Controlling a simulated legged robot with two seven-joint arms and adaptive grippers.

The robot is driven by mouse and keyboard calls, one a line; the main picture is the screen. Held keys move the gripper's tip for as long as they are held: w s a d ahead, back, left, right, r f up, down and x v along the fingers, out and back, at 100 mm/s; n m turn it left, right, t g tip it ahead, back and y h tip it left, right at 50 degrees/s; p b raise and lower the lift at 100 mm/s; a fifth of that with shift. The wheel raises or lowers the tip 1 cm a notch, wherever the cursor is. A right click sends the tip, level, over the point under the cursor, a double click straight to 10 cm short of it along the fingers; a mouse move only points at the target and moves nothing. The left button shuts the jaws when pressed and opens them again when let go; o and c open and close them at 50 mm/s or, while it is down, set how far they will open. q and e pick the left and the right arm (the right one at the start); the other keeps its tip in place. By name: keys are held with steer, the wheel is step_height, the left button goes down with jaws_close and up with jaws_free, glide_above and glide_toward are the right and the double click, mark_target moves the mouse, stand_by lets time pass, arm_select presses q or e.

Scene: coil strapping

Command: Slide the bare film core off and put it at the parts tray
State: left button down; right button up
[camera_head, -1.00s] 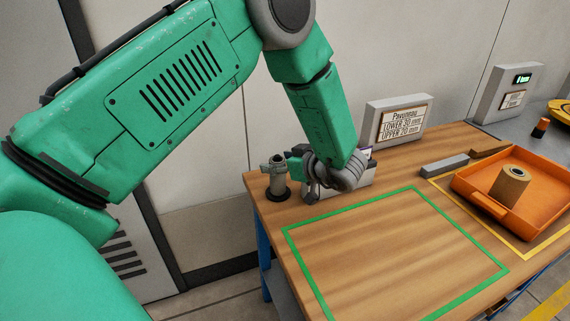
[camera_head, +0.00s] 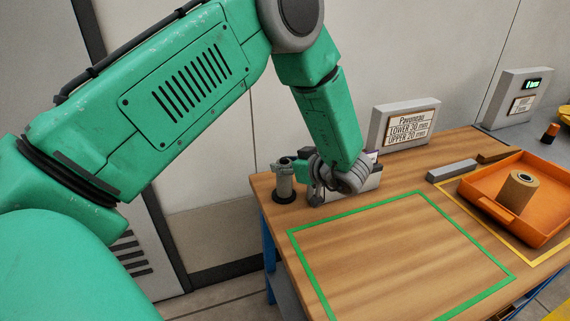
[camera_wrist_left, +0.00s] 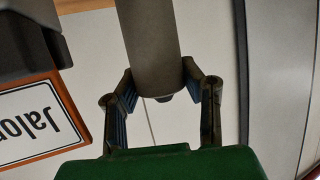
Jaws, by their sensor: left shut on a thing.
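The bare film core (camera_head: 284,184) is a grey upright tube on a dark round base at the left back corner of the wooden table. My left gripper (camera_head: 302,172) reaches it from the right, near its upper part. In the left wrist view, the grey core (camera_wrist_left: 149,45) lies between the two fingers of my left gripper (camera_wrist_left: 160,85), which are shut on it. A small dark tip shows at its end. The orange tray (camera_head: 546,229), which looks like the parts tray, stands at the right with a brown roll (camera_head: 518,190) inside. My right gripper is not in view.
A grey bar (camera_head: 451,168) and a brown wedge (camera_head: 498,155) lie behind the tray. The green-outlined area (camera_head: 400,255) in the middle of the table is clear.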

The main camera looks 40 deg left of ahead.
arm_select(q)
steer(key=shift+a+r+p, duration=0.2)
steer(key=shift+r+p, duration=0.75)
steer(key=shift+r, duration=0.15)
steer(key=shift+r+p, duration=3.05)
steer(key=shift+r, duration=0.3)
step_height(320, 180, up, 5)
steer(key=p, duration=0.4)
steer(key=shift+p, duration=0.3)
steer(key=shift+d, duration=0.1)
